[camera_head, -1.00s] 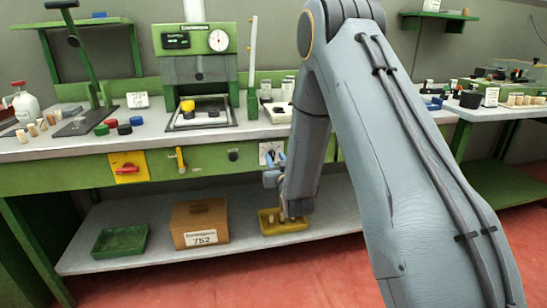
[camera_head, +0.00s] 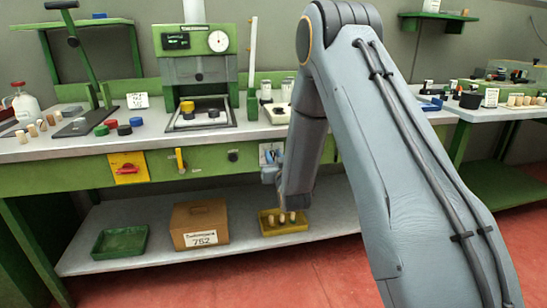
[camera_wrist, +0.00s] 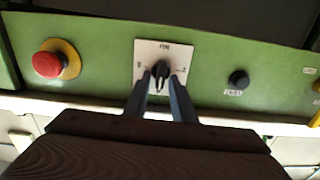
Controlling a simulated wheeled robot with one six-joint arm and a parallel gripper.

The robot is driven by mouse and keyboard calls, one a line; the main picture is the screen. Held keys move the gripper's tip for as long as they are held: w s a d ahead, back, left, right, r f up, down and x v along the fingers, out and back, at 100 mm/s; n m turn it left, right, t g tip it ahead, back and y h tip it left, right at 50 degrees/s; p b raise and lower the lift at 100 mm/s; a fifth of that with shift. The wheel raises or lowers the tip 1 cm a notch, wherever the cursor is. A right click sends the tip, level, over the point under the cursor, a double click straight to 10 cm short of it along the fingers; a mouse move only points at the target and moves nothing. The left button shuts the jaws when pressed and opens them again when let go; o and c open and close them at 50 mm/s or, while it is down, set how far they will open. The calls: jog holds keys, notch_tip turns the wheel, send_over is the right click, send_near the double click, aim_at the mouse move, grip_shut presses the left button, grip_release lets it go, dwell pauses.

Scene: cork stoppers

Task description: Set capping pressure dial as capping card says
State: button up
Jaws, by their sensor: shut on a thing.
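The dial (camera_wrist: 160,69) is a black pointer knob on a white square plate (camera_wrist: 151,49) with small marks, set in the green front panel. The plate also shows partly in the head view (camera_head: 265,149). My gripper (camera_wrist: 161,80) has its two fingers on either side of the knob and is shut on it. In the head view my gripper (camera_head: 270,174) is at the plate, and my arm hides part of this area. A white card (camera_head: 137,101) stands at the back left of the bench; its text is too small to read.
Beside the dial are a red button (camera_wrist: 47,65) on yellow and a plain black knob (camera_wrist: 239,78). The head view also shows a yellow lever (camera_head: 180,160) and red switch (camera_head: 127,169). Below are a yellow tray (camera_head: 277,229), cardboard box (camera_head: 200,226) and green tray (camera_head: 119,244).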

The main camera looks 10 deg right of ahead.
jog(key=shift+m, duration=0.3)
jog(key=m, duration=0.4)
jog(key=shift+d+m, duration=0.25)
jog(key=shift+m, duration=0.05)
jog(key=m, duration=0.4)
jog(key=shift+d+f+m, duration=0.15)
jog(key=shift+f+m, duration=0.1)
jog(key=shift+m, duration=0.05)
jog(key=shift+d+f+m, duration=0.1)
jog(key=shift+f+m, duration=0.1)
jog(key=shift+m, duration=2.25)
jog(key=shift+f+m, duration=0.2)
jog(key=shift+m, duration=2.25)
jog(key=o, duration=0.7)
jog(key=shift+o, duration=0.2)
